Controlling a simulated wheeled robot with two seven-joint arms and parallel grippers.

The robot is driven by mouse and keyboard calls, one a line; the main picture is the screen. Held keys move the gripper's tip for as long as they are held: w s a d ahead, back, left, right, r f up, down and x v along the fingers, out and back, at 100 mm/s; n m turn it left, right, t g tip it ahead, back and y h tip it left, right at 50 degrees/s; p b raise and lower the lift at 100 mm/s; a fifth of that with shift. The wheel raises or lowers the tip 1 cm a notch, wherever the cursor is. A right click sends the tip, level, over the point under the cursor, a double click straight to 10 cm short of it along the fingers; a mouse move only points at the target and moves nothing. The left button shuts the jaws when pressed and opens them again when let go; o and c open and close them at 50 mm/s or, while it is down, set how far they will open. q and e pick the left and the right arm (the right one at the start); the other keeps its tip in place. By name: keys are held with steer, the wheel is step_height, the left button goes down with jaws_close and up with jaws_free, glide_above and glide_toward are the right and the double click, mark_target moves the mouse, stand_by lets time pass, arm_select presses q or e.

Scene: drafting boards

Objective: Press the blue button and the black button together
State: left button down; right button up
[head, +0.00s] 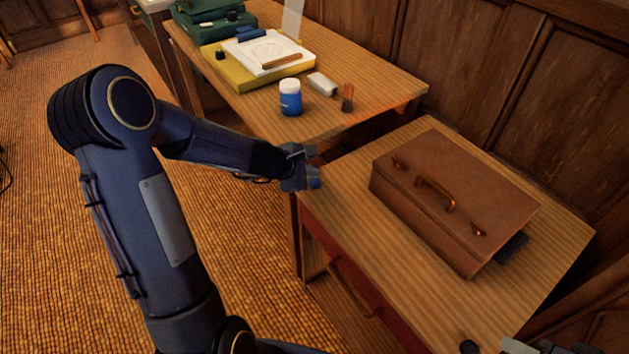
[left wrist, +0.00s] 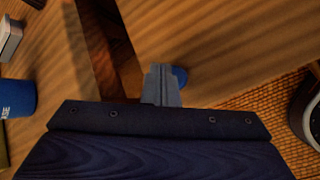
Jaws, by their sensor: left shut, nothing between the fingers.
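The blue button (head: 315,183) is at the left corner of the nearer wooden table. It also shows as a blue round edge in the left wrist view (left wrist: 181,76), partly hidden behind my fingertips. My left gripper (head: 298,168) is shut and empty, right beside the blue button. Its closed fingers also show in the left wrist view (left wrist: 160,84); I cannot tell whether they touch the button. The black button (head: 468,347) is a dark round cap at the front edge of the same table. Grey and dark parts, seemingly my right gripper (head: 515,346), show at the bottom edge, cut off, just right of the black button.
A brown case (head: 455,205) with a handle lies on the nearer table (head: 345,205). The farther table holds a blue jar (head: 290,97), a white block (head: 322,84), a brush (head: 347,98), a yellow board (head: 232,72) and a green case (head: 212,22). A narrow gap separates the tables.

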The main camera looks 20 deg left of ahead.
mark_target(314, 183)
arm_select(q)
steer(key=shift+f, duration=0.1)
arm_select(e)
steer(key=shift+f, duration=0.1)
arm_select(q)
steer(key=shift+f+b, duration=0.3)
steer(key=shift+b, duration=0.2)
arm_select(e)
steer(key=shift+f, duration=0.4)
arm_select(q)
steer(key=shift+f+b, duration=0.6)
steer(key=shift+b, duration=0.05)
arm_select(e)
steer(key=shift+f, duration=0.65)
jaws_close()
stand_by(1.5)
